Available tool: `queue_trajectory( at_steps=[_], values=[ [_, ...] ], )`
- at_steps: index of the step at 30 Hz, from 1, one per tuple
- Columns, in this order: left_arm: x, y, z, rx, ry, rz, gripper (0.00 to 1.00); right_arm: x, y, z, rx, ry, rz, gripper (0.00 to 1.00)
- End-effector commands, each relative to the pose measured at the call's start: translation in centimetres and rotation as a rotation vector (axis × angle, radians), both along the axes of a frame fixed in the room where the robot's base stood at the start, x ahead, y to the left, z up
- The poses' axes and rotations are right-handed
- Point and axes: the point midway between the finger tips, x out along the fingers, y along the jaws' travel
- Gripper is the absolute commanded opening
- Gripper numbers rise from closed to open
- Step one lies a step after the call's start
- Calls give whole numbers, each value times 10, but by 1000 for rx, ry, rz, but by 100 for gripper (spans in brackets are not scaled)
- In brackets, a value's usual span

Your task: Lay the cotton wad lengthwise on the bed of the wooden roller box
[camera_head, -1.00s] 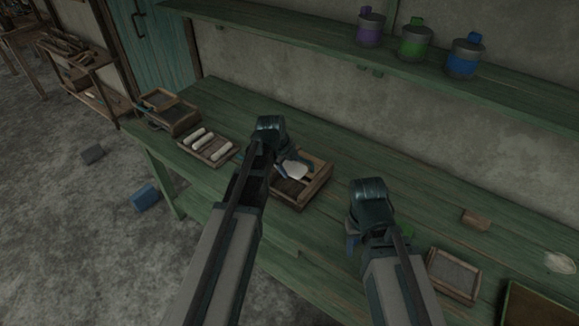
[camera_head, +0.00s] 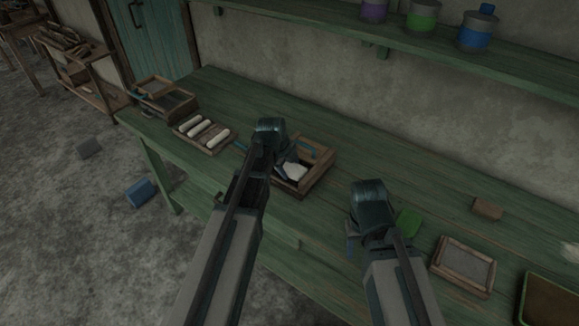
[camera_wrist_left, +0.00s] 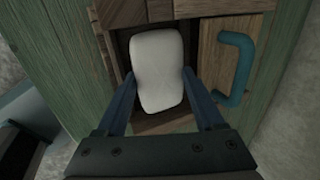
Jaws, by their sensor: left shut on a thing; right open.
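The white cotton wad (camera_wrist_left: 157,70) is between the fingers of my left gripper (camera_wrist_left: 158,85), which is shut on it. In the left wrist view its long side runs away from the gripper, and it covers much of the opening of the wooden roller box (camera_wrist_left: 188,10). In the head view the wad (camera_head: 294,171) shows beside my left gripper (camera_head: 284,162), at the box (camera_head: 318,178). I cannot tell whether it touches the bed. The box has a teal handle (camera_wrist_left: 238,68). My right gripper (camera_head: 354,238) is open over the bench, its fingers partly hidden.
A tray with several white rolls (camera_head: 203,133) lies left of the box, with a wooden case (camera_head: 165,100) beyond it. A green object (camera_head: 408,223), a framed grey pad (camera_head: 464,265) and a wooden block (camera_head: 487,208) lie to the right. The bench behind the box is clear.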

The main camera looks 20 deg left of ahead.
Motion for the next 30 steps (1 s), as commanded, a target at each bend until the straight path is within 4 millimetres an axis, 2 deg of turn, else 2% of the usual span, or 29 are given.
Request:
queue_trajectory(
  at_steps=[10, 11, 15, 20, 21, 23, 30],
  values=[
    [0, 0, 1, 0, 0, 0, 43, 0, 0, 1, 0, 0, 0, 50],
    [0, 0, 1, 0, 0, 0, 75, 0, 0, 1, 0, 0, 0, 50],
    [0, 0, 1, 0, 1, 0, 100, 0, 0, 1, 0, 0, 0, 50],
    [-1, 0, 0, 0, 2, 0, 100, 0, 0, 1, 0, 0, 0, 50],
    [-1, 0, 0, 1, 3, 0, 93, 0, 0, 1, 0, 0, 0, 50],
    [-1, 0, 0, 0, 3, 0, 100, 0, 0, 0, 0, 0, 0, 50],
    [-2, 0, 1, 1, 4, 0, 100, 0, 0, 2, 0, 0, 0, 50]
  ],
)
